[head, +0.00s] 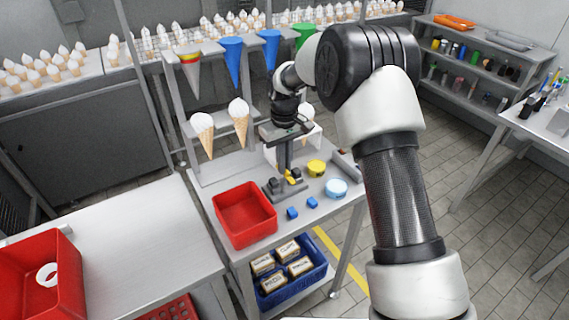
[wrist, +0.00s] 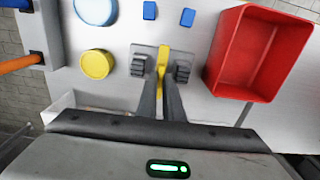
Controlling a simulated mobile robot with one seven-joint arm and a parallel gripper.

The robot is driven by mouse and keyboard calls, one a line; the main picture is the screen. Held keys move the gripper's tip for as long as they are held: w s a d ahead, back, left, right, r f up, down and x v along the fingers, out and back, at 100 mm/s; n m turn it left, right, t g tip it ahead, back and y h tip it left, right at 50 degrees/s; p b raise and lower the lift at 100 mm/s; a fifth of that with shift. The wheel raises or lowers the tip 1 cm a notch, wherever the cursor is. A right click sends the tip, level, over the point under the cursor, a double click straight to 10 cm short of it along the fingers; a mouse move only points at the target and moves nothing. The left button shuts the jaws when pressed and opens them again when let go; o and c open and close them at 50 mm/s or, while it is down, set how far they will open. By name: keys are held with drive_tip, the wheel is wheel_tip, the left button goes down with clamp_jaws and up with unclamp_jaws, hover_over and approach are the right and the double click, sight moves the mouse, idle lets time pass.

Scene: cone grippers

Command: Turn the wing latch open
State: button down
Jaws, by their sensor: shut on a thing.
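The wing latch is a narrow yellow piece (wrist: 163,54) standing on a grey base plate (wrist: 144,51). In the wrist view it points up and down the picture, between two dark ridged blocks (wrist: 182,70). In the head view a bit of its yellow (head: 293,178) shows low by my fingers, above the base plate (head: 272,194). My gripper (head: 287,174) points straight down onto it from above. In the wrist view my fingers (wrist: 161,80) are shut on the yellow piece, one on each side. The fingers hide its lower part.
A red bin (head: 245,214) stands left of the latch on the table. Two small blue blocks (head: 292,213), a yellow round piece (head: 316,168) and a light-blue round piece (head: 336,188) lie nearby. Cones (head: 239,120) hang on a rack behind. A blue crate (head: 291,273) sits below.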

idle(0.3)
drive_tip(key=c, duration=1.9)
unclamp_jaws()
drive_tip(key=shift+r, duration=0.1)
wheel_tip(320, 180, up, 17)
drive_tip(key=shift+r, duration=0.15)
